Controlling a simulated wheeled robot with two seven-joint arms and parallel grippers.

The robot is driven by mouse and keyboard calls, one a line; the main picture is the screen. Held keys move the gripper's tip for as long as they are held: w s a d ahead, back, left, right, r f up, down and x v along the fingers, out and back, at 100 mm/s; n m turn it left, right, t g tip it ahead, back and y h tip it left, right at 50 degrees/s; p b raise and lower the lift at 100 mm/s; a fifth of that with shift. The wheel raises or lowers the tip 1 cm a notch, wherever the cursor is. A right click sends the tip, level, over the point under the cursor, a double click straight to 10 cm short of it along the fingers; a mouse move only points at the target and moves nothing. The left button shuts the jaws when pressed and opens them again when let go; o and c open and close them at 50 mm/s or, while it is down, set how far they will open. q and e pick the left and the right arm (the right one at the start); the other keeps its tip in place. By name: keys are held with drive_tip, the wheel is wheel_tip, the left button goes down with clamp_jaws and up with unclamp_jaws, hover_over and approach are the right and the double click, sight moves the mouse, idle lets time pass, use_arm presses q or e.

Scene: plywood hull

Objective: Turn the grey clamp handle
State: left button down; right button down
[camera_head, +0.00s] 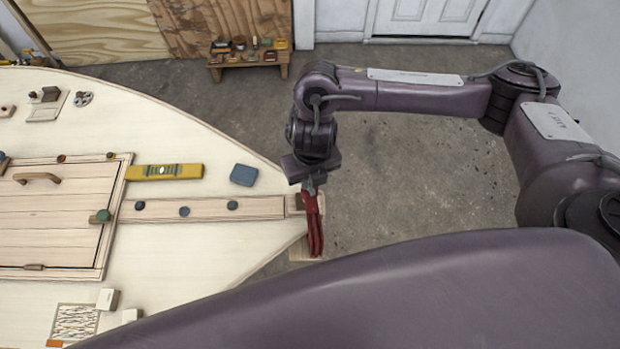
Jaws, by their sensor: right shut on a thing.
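My right gripper (310,185) hangs at the pointed end of the pale plywood hull (215,268) and is shut on the top of a long red two-pronged thing (316,236). The red thing hangs down past the hull's tip; I cannot tell whether it touches the wood. A small grey spoked, wheel-like part (83,98) lies on the hull at the upper left, far from my gripper. I cannot tell for sure which part is the grey clamp handle. My left gripper is not in view.
On the hull are a yellow level (165,171), a blue block (243,175), a wooden strip (260,207) with dark knobs, and a hatch (45,228). A low bench (250,62) with small items stands behind. The grey floor right of the hull is clear.

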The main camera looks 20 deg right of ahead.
drive_tip(key=shift+s+d+f+n+b, duration=0.15)
drive_tip(key=shift+n+b, duration=0.25)
drive_tip(key=shift+n, duration=0.6)
drive_tip(key=shift+s+a+f+n+b, duration=0.1)
drive_tip(key=shift+n+b, duration=0.25)
drive_tip(key=shift+n, duration=0.65)
drive_tip(key=c, duration=1.3)
unclamp_jaws()
drive_tip(key=shift+w+r, duration=0.1)
drive_tip(key=shift+w+r, duration=0.1)
drive_tip(key=shift+r, duration=0.1)
drive_tip(key=shift+r, duration=0.35)
drive_tip(key=r, duration=0.2)
drive_tip(key=r+p, duration=0.1)
drive_tip(key=r, duration=0.2)
drive_tip(key=shift+s+d+r, duration=0.1)
drive_tip(key=shift+s+r, duration=0.1)
drive_tip(key=shift+r, duration=0.1)
drive_tip(key=shift+s+r, duration=0.15)
drive_tip(key=shift+r, duration=0.45)
